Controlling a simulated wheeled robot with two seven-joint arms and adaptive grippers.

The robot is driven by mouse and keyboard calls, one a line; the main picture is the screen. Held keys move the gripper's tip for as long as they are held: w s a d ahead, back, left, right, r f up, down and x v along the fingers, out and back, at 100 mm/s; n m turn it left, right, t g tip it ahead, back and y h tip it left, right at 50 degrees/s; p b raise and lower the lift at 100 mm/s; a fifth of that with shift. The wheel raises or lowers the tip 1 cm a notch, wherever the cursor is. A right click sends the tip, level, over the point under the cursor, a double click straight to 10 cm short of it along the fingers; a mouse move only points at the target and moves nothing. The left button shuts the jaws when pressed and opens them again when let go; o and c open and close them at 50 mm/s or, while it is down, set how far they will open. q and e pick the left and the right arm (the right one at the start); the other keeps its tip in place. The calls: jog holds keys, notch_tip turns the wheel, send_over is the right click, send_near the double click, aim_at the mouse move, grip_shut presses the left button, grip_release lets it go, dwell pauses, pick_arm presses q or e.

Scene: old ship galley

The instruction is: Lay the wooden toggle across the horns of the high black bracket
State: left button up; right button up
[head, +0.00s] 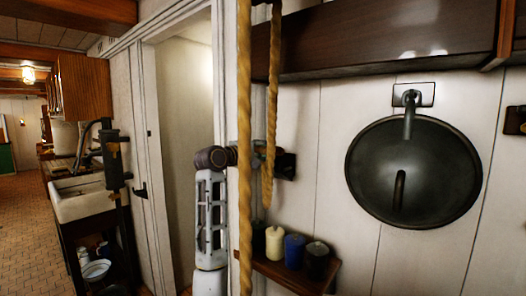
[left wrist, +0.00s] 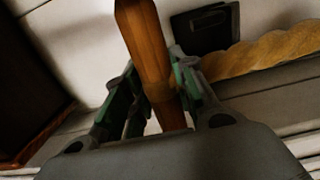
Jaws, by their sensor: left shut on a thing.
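The wooden toggle (left wrist: 145,45) is a brown turned rod in the left wrist view. My left gripper (left wrist: 157,88) is shut on it, with a green-lined finger on each side, and the toggle's far end sticks out past the fingers. In the head view my left gripper (head: 262,153) is partly hidden behind the hanging rope, and I cannot make out the toggle there. A flat black plate (left wrist: 205,28) on the pale wall lies beyond the fingers; I cannot tell whether it belongs to the high black bracket. No bracket horns show clearly. My right gripper is not in view.
A thick yellow rope (head: 244,200) hangs in front of my left wrist; rope also shows in the left wrist view (left wrist: 265,50). A small wooden shelf (head: 297,276) holds candles below. A dark pan (head: 440,170) hangs on the right wall. A dark wooden cabinet (head: 390,40) is above.

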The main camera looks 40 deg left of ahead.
aim_at(284, 157)
pick_arm(q)
jog(key=shift+w, duration=0.55)
jog(key=shift+w+a+f, duration=0.1)
jog(key=shift+w, duration=0.65)
jog(key=shift+w+a+f+p, duration=0.1)
jog(key=shift+w+p, duration=0.05)
jog(key=shift+w, duration=0.95)
jog(key=shift+w+a+f+p, duration=0.15)
jog(key=shift+w+p, duration=0.05)
jog(key=shift+w, duration=0.85)
jog(key=shift+w+a+f+p, duration=0.1)
jog(key=shift+w+p, duration=0.05)
jog(key=shift+w, duration=0.95)
jog(key=shift+f+b, duration=0.35)
jog(key=shift+f, duration=0.3)
notch_tip(284, 157, down, 2)
jog(key=shift+f+b, duration=0.1)
jog(key=shift+b, duration=0.45)
jog(key=shift+f, duration=0.2)
jog(key=shift+s, duration=0.1)
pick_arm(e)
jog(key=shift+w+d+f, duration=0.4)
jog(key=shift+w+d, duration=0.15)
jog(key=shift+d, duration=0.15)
